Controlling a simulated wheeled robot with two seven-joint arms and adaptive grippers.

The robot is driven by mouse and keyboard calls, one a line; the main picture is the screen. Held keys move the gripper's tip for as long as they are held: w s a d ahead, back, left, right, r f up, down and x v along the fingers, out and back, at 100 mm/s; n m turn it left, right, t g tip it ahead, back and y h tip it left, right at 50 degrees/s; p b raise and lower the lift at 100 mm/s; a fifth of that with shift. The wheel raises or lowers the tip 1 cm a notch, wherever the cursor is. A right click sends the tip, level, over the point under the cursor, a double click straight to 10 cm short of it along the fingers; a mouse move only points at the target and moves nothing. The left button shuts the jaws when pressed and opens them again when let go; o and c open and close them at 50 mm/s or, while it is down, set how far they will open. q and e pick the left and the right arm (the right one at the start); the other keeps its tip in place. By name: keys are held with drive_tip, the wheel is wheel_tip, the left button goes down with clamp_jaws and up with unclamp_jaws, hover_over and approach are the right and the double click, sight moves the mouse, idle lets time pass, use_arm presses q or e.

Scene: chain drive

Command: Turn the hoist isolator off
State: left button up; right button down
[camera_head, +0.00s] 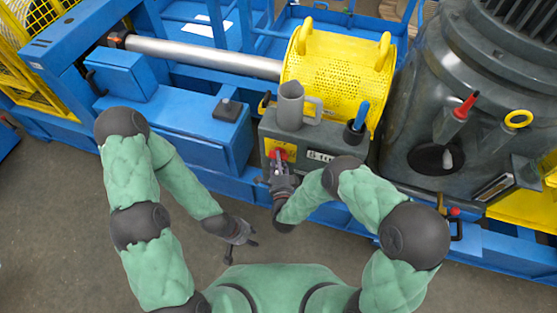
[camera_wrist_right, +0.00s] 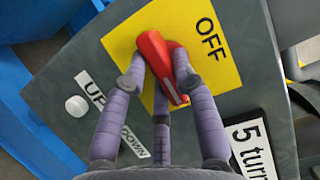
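The hoist isolator is a red handle (camera_wrist_right: 160,62) on a yellow plate (camera_wrist_right: 215,75) marked OFF. In the right wrist view the handle slants from upper left to lower right, with the word OFF to its upper right. In the head view the red handle (camera_head: 277,154) is on the front of a grey box (camera_head: 327,171). My right gripper (camera_wrist_right: 163,74) has its fingers on both sides of the handle and appears closed on it; the fingers hide part of it. My left gripper (camera_head: 241,244) is open and empty, low above the floor.
Beside the plate are a white knob (camera_wrist_right: 76,106) and an UP/DOWN label (camera_wrist_right: 128,143). A yellow drum guard (camera_head: 333,70) is behind. Floor at front left is clear.

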idle(0.3)
drive_tip(key=shift+r+n+g+h+p, duration=0.2)
drive_tip(key=shift+n+g+h+p, duration=0.75)
drive_tip(key=shift+n, duration=1.25)
drive_tip(key=shift+r+n+g+h+p, duration=0.15)
drive_tip(key=shift+n+g+h+p, duration=0.7)
drive_tip(key=shift+n, duration=1.35)
drive_tip(key=shift+r+n+g+h+p, duration=0.2)
drive_tip(key=shift+n+g+h+p, duration=0.75)
drive_tip(key=shift+n, duration=1.25)
drive_tip(key=shift+t, duration=0.25)
drive_tip(key=c, duration=1)
unclamp_jaws()
